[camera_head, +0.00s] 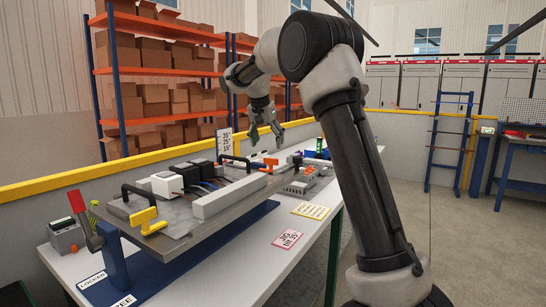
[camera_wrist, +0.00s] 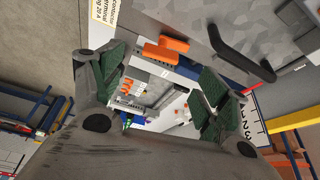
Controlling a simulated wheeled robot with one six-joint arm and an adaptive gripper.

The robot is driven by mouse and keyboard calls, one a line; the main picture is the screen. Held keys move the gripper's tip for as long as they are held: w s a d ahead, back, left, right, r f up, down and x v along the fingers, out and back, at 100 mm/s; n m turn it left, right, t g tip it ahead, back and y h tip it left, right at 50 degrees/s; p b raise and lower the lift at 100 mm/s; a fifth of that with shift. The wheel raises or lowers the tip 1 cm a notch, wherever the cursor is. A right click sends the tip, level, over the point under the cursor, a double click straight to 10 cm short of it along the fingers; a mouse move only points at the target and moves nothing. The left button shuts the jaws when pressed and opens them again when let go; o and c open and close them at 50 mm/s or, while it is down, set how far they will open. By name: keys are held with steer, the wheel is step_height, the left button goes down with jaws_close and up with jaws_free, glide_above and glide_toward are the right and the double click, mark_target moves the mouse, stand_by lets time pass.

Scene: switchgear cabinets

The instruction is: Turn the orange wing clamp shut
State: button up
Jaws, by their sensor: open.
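The orange wing clamp (camera_head: 270,162) is at the far end of the grey mounting plate (camera_head: 180,235) in the head view. In the wrist view its two orange wings (camera_wrist: 172,44) show at the plate edge, beyond my fingertips and near the top. My gripper (camera_head: 266,136) is open and empty, above the far end of the plate and apart from the clamp. In the wrist view my gripper (camera_wrist: 163,78) has its green-padded fingers spread wide. A yellow wing clamp (camera_head: 147,220) is at the near end of the plate.
Black handles (camera_head: 137,192) rise from the plate; one (camera_wrist: 240,52) is near the orange clamp. A long light-grey duct (camera_head: 228,193) and several modules are on the plate. A grey terminal device (camera_head: 305,180) stands to the right on the white table (camera_head: 262,250). The table front is mostly clear.

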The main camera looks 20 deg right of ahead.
steer(key=x, duration=0.8)
steer(key=shift+w, duration=0.2)
steer(key=shift+c, duration=0.2)
steer(key=shift+r, duration=0.1)
steer(key=c, duration=1)
